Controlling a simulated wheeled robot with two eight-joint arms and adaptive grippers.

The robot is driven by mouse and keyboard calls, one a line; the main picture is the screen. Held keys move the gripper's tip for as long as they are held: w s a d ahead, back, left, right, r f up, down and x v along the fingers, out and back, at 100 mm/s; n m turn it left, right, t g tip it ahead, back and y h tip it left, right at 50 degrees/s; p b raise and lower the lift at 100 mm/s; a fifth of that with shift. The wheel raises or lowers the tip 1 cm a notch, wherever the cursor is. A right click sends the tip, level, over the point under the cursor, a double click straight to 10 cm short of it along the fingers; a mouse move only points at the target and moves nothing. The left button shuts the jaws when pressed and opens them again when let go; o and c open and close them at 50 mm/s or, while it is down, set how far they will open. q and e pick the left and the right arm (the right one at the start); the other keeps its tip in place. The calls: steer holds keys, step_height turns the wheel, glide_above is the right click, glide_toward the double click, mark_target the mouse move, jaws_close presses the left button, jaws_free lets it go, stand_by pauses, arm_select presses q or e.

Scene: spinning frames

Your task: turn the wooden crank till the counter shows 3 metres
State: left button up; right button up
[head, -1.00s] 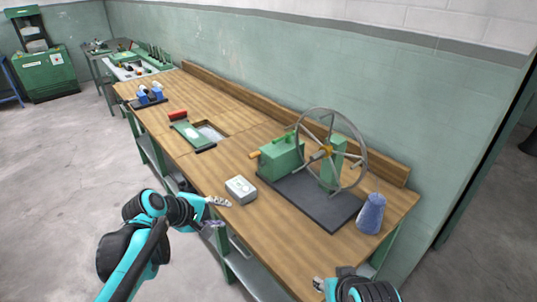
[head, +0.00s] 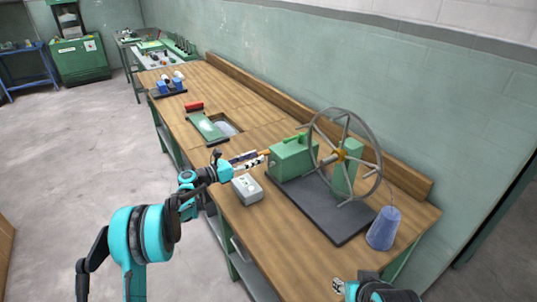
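A green gearbox (head: 292,158) with a large grey spoked wheel (head: 346,190) stands on a dark base plate on the bench. The small wooden crank handle (head: 266,152) sticks out from the box's left side. My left gripper (head: 257,159) is at the handle, its fingertips beside or around it; the overlap hides whether they touch or grip it. A small grey box (head: 247,189) with a round mark on top lies just below my gripper; no counter reading is legible. My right gripper (head: 338,285) is partly visible at the bottom edge, away from the crank; its opening is unclear.
A blue cone (head: 383,229) stands at the base plate's right corner. A green tool with a red handle (head: 205,124) lies left of the gearbox by a recess, with blue items (head: 170,86) farther back. The wooden bench (head: 240,120) has clear room between them.

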mark_target(267, 153)
arm_select(q)
steer(key=b+x, duration=0.1)
steer(key=x, duration=0.5)
jaws_close()
